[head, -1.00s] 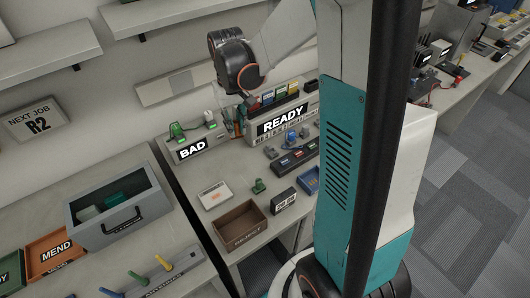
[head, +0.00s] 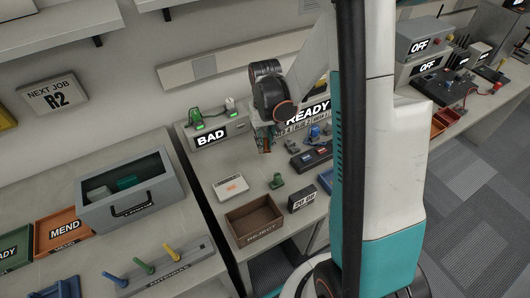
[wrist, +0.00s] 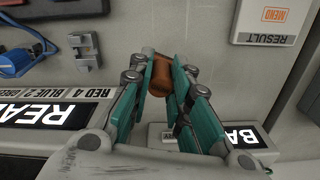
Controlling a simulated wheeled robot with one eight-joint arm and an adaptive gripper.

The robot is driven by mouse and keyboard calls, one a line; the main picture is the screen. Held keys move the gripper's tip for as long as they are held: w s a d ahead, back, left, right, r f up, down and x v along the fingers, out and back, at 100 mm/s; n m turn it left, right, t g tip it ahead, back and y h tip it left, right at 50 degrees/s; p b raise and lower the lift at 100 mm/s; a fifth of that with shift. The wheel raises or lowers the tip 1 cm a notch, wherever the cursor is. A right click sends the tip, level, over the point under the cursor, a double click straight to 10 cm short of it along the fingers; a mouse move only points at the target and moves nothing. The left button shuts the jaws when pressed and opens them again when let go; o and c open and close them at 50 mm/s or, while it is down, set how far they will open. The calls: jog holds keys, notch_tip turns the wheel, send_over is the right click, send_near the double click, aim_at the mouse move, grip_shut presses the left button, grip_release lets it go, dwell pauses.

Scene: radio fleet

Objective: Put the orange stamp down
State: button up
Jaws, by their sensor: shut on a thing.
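The orange stamp (wrist: 161,75), a brownish-orange cylinder, is between the teal fingers of my gripper (wrist: 160,82) in the wrist view. The gripper is shut on it. In the head view my gripper (head: 265,146) points down over the grey bench, in front of the gap between the BAD box and the READY rack. A white result card (head: 231,188) lies on the bench to the lower left of the gripper. In the wrist view the card (wrist: 274,20) reads RESULT, with an orange MEND print. I cannot tell how far the stamp is above the bench.
The BAD box (head: 210,136) and READY rack (head: 308,113) stand at the back. A small green-grey part (head: 276,182), a brown REJECT tray (head: 253,222) and a black display block (head: 302,201) sit nearer. Bare bench lies around the card.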

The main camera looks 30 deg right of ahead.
aim_at(265, 150)
jog(key=shift+f+b, duration=0.7)
jog(key=shift+f, duration=1.5)
jog(key=shift+f, duration=0.15)
jog(key=o, duration=0.9)
notch_tip(265, 150, up, 12)
jog(key=p, duration=0.4)
jog(key=shift+r, duration=0.2)
